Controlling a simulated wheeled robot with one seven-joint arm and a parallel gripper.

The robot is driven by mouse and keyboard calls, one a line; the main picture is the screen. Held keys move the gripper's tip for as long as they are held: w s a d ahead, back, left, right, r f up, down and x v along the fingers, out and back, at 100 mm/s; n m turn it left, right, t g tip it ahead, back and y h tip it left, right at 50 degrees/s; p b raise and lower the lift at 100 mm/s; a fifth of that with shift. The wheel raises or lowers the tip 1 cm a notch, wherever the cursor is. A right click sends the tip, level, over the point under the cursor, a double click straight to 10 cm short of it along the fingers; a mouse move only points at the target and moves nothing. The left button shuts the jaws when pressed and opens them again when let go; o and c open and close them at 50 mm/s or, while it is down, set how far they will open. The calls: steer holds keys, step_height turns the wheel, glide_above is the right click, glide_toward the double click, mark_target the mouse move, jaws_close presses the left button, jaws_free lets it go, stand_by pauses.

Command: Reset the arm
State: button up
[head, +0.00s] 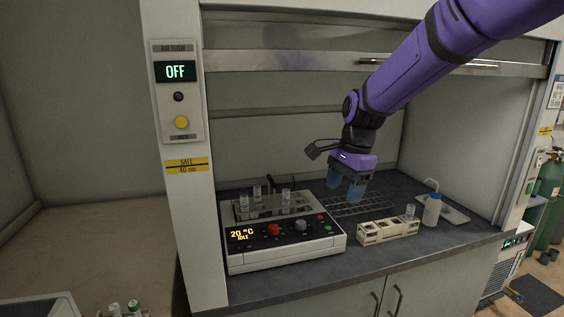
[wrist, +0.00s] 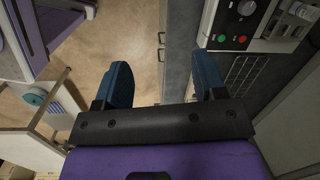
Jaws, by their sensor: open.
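My purple arm reaches into the fume hood from the upper right in the head view. My gripper (head: 345,193) has blue fingers pointing down and hangs above the dark counter, over the wire rack and right of the hot plate. The fingers stand apart with nothing between them. In the wrist view my gripper (wrist: 162,85) shows both blue fingers spread, with the counter's front edge and the floor beyond them.
A hot plate (head: 283,248) reading 20 °C holds several small vials. A wire rack (head: 375,203), a cream vial holder (head: 390,231) and a white wash bottle (head: 432,211) stand to its right. The hood's raised sash (head: 280,60) crosses behind my arm. The airflow panel (head: 177,90) reads OFF.

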steer(key=s+d+r+n+t, duration=0.2)
steer(key=s+d+r+n, duration=0.25)
steer(key=s+d, duration=0.4)
steer(key=s+d+r+n+t, duration=0.1)
steer(key=s+d+r+n, duration=0.35)
steer(key=s, duration=0.65)
steer(key=s+d+n+t+h, duration=0.1)
steer(key=s+d+n, duration=0.2)
steer(key=s, duration=0.6)
steer(key=shift+s+f+t+h, duration=0.2)
steer(key=shift+f+t+h, duration=0.15)
steer(key=shift+t+h, duration=0.05)
steer(key=shift+d, duration=0.1)
